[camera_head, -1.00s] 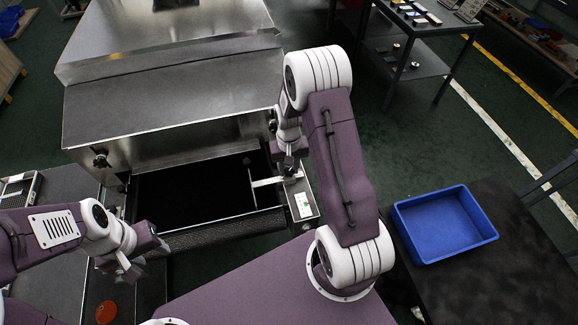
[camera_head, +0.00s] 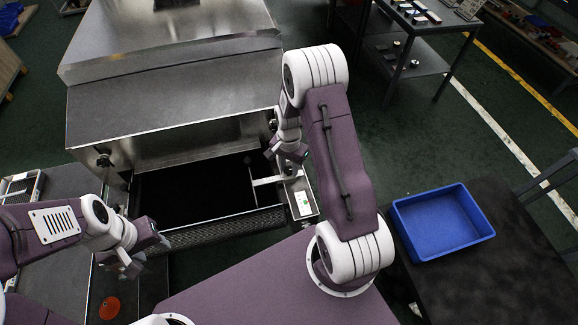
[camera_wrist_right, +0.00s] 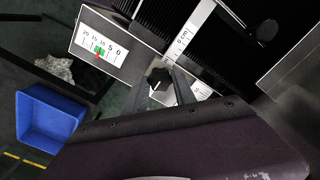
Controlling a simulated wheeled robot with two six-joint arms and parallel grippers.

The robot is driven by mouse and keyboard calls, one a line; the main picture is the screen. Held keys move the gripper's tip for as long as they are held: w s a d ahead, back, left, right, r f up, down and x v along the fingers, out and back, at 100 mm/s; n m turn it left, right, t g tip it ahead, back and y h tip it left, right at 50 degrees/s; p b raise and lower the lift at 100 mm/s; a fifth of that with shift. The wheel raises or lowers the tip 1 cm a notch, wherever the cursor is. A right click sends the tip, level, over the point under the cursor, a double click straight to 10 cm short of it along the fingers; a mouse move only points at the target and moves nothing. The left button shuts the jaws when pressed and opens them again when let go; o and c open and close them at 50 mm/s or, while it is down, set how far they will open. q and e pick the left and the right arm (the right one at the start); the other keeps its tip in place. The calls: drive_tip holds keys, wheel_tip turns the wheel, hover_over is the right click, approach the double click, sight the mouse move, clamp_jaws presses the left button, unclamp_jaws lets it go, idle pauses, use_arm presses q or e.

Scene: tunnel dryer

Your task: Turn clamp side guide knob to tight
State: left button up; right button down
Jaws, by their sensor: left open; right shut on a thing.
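The black side guide knob (camera_wrist_right: 158,79) sits on the metal rail beside the dark belt in the right wrist view. My right gripper (camera_wrist_right: 162,88) has one finger on each side of it and is shut on it. In the head view, my right gripper (camera_head: 287,160) is over the right rail of the dryer's infeed, and the knob is hidden there. A white side guide bar (camera_head: 268,180) reaches over the belt. My left gripper (camera_head: 142,256) is open and empty, left of the infeed's front end.
A white scale label (camera_wrist_right: 100,46) with a green band and red mark sits beside the knob. The metal dryer hood (camera_head: 170,105) stands behind the infeed. A blue bin (camera_head: 440,222) is on a black table at right. Another black knob (camera_head: 104,161) is on the dryer's left front.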

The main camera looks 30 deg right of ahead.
sight(289, 170)
drive_tip(key=shift+w+m, duration=0.15)
drive_tip(key=shift+m, duration=0.15)
drive_tip(key=shift+r, duration=0.1)
drive_tip(key=c, duration=1)
unclamp_jaws()
drive_tip(key=shift+c, duration=0.2)
wheel_tip(289, 170, up, 9)
